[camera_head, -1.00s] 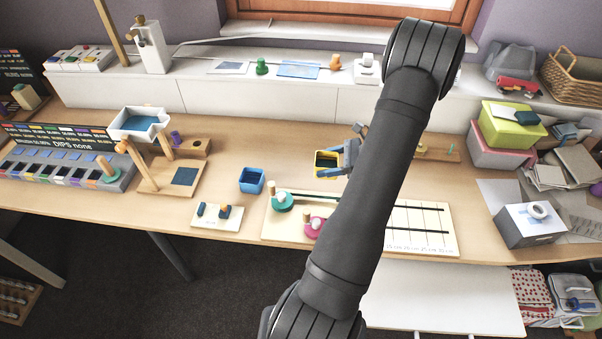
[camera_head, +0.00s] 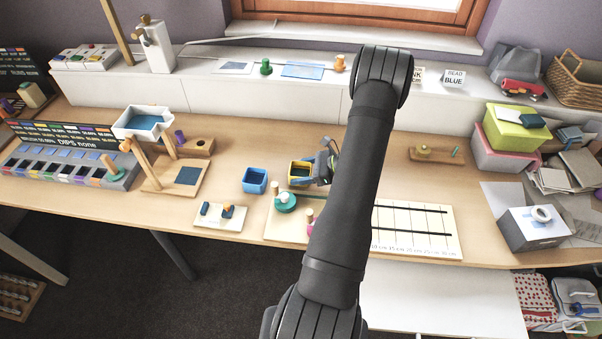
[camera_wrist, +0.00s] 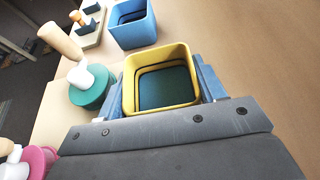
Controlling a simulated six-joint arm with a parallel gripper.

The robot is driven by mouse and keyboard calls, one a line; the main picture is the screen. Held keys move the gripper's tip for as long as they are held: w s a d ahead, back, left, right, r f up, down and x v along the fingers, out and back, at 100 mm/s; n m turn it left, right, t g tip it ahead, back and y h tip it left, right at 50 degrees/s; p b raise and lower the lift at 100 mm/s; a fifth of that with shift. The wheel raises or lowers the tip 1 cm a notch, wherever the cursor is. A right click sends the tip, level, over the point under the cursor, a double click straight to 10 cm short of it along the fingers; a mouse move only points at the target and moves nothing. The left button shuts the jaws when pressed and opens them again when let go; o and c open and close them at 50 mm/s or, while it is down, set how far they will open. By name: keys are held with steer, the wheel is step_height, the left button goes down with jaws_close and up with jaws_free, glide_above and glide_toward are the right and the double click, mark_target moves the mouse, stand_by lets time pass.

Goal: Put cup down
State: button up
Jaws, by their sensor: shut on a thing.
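The yellow cup (camera_head: 299,171) is a square, open-topped container with a dark inside, right of the blue cup in the head view. In the wrist view the yellow cup (camera_wrist: 188,94) sits upright between the two blue fingers of my gripper (camera_wrist: 170,88). My gripper (camera_head: 322,168) is shut on it, with the arm coming in from the right. A blue square cup (camera_head: 254,180) stands on the table to the left, apart from the yellow one. It also shows in the wrist view (camera_wrist: 133,28). I cannot tell whether the yellow cup touches the table.
A teal knob piece (camera_head: 285,203) stands close by on the white lined board (camera_head: 420,240). A small board with pegs (camera_head: 219,216) lies left of it. A wooden stand (camera_head: 170,178) is further left. Table behind the cups is clear.

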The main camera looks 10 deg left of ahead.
steer(key=shift+f, duration=0.4)
steer(key=shift+f, duration=0.15)
steer(key=o, duration=1)
steer(key=shift+d+r, duration=0.15)
steer(key=shift+r, duration=0.05)
steer(key=v, duration=1.1)
steer(key=shift+d+r, duration=0.2)
steer(key=shift+d, duration=0.1)
